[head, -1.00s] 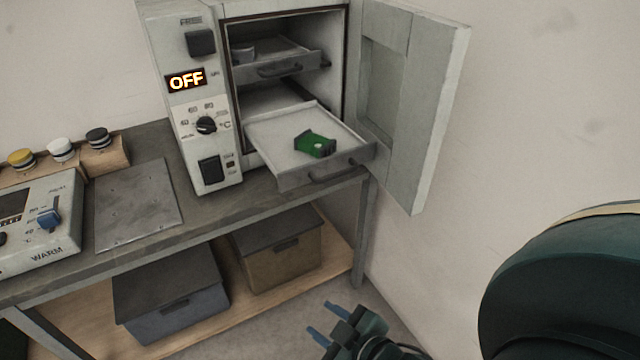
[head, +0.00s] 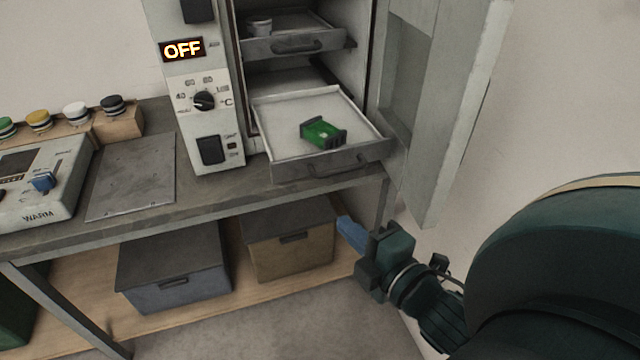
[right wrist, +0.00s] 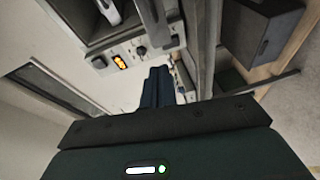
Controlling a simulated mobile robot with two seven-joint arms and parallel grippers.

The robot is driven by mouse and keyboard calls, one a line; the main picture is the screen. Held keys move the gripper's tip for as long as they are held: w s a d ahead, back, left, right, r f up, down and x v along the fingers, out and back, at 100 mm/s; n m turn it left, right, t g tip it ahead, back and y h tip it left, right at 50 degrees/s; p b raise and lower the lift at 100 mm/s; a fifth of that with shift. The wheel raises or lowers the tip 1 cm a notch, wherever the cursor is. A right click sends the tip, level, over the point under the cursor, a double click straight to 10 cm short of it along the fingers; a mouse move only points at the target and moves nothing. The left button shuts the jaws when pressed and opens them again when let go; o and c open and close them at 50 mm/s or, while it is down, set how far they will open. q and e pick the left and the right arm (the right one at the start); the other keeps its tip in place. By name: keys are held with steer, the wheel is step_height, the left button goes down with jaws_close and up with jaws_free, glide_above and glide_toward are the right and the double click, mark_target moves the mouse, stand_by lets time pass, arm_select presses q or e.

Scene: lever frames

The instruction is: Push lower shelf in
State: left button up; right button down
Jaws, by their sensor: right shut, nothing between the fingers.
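The lower shelf (head: 276,119) is a light drawer-like tray that sticks out of the oven's open front, with a dark handle on its front panel (head: 335,165). A green part with dark ends (head: 323,133) lies on it. My right gripper (head: 350,232) is shut and empty, below and slightly right of the shelf's front, apart from it. In the right wrist view its blue fingers (right wrist: 157,88) lie together. My left gripper is not in view.
The upper shelf (head: 295,42) sits inside the oven with a small round dish on it. The oven door (head: 440,120) stands open at the right. The oven's panel reads OFF (head: 182,50). Two lidded boxes (head: 172,270) (head: 290,240) are under the bench.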

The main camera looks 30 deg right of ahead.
steer(key=w+d+f+p, duration=0.1)
steer(key=w+d, duration=0.1)
steer(key=w, duration=1)
steer(key=shift+w+d+f+p, duration=0.15)
steer(key=shift+w+f+p, duration=0.1)
steer(key=shift+w+p, duration=0.1)
